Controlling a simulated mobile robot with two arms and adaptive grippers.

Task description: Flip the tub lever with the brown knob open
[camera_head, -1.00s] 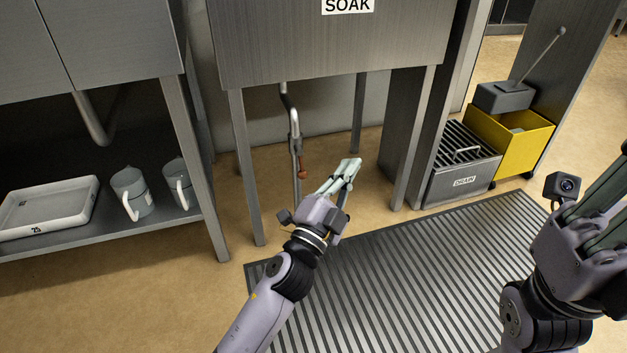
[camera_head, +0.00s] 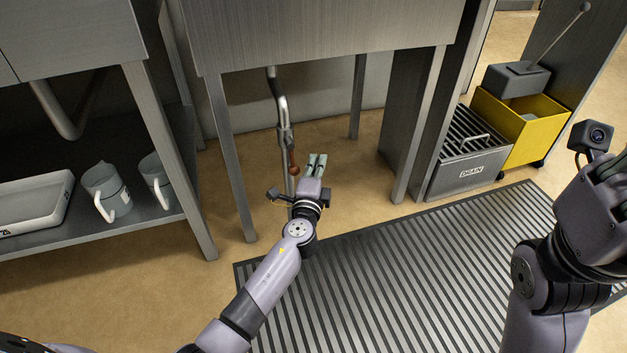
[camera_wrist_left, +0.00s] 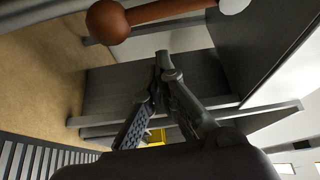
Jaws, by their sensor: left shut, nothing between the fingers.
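The tub lever with the brown knob (camera_head: 293,170) hangs on the drain pipe (camera_head: 280,105) under the steel tub (camera_head: 330,35). Its knob end points down in the head view. My left gripper (camera_head: 316,160) is shut and empty, just right of the knob. In the left wrist view the brown knob (camera_wrist_left: 108,22) and its copper-coloured rod show large at the top, apart from the shut fingers (camera_wrist_left: 162,60). My right gripper (camera_head: 610,180) is at the right edge, partly cut off; its fingertips are out of frame.
The tub's legs (camera_head: 228,160) stand left and right of the pipe. A shelf with a white tray (camera_head: 35,205) and grey jugs (camera_head: 106,190) is on the left. A drain box (camera_head: 468,160) and a yellow bucket (camera_head: 540,130) stand at right. A striped mat (camera_head: 400,270) covers the floor in front.

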